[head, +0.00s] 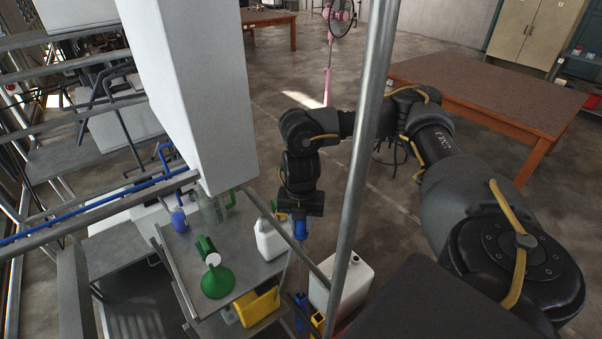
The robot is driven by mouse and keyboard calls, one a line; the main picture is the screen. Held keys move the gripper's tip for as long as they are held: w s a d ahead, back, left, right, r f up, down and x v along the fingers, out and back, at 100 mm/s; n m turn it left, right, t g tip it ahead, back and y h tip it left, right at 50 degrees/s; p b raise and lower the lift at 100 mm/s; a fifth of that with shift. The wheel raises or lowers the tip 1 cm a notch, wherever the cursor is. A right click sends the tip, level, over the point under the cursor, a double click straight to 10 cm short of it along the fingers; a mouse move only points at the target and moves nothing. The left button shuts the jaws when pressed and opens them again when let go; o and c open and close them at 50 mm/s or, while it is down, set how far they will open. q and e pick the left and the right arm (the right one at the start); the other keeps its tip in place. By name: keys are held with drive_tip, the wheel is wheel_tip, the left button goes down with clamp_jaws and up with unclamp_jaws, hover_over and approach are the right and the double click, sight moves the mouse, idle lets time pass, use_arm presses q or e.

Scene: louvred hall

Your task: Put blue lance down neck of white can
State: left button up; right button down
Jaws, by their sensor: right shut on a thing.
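My right gripper (301,212) points down and is shut on the blue lance (300,230). The lance's blue upper part shows just below the fingers, and a thin part seems to run down from it; its lower end is hard to make out. A larger white can (353,284) stands low to the right of the lance, partly behind an upright metal pole. A smaller white can (270,241) stands on the grey cart top, left of the lance. I cannot tell whether the lance touches either can. My left gripper is out of view.
The cart top (238,246) also carries a green funnel (217,282), a clear jug (217,206) and a blue bottle (179,220). A yellow container (258,306) sits below. The metal pole (362,150) crosses before my right arm. A brown table (490,95) stands behind.

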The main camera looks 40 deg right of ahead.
drive_tip(key=shift+r, duration=4.2)
